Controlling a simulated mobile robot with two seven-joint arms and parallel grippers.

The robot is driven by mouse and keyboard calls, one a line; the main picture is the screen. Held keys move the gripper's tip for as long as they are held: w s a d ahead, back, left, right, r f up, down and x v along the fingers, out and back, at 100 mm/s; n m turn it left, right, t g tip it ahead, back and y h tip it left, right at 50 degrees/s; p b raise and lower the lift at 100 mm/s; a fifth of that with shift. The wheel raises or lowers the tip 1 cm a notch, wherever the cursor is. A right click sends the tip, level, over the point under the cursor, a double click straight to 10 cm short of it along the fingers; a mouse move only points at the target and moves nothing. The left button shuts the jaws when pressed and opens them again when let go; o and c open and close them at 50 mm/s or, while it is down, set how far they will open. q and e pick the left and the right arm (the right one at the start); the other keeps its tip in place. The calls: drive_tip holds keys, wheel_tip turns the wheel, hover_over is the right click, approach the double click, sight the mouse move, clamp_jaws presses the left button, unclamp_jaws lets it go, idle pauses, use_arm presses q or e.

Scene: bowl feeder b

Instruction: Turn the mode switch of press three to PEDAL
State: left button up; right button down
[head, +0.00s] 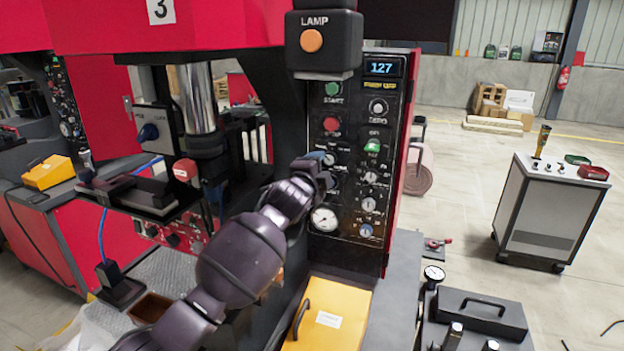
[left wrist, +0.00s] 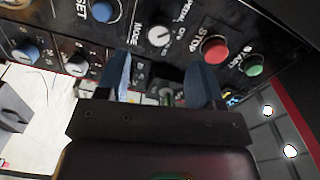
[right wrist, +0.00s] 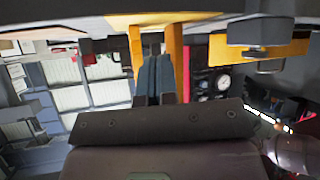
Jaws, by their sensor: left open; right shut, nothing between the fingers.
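Press three (head: 225,22) bears a "3" plate and has a black control panel (head: 395,100) on its right. The mode switch is a round pale knob below the red stop button, labelled MODE in the left wrist view (left wrist: 160,35). In the head view its knob (head: 330,159) is partly covered by my gripper. Its exact pointer direction cannot be told. My left gripper (left wrist: 160,85) is open and empty, its fingers close to the panel and the knob just beyond the gap between them. It also shows in the head view (head: 322,170). My right gripper (right wrist: 156,65) is shut and empty, outside the head view.
The red stop button (left wrist: 214,48) and green start button (left wrist: 252,66) sit near the left fingers. A LAMP box (head: 323,42) overhangs the panel's top. A gauge (head: 324,218) and several knobs lie below. A yellow box (head: 328,318) stands in front.

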use_arm(q)
drive_tip(key=shift+v, duration=2.1)
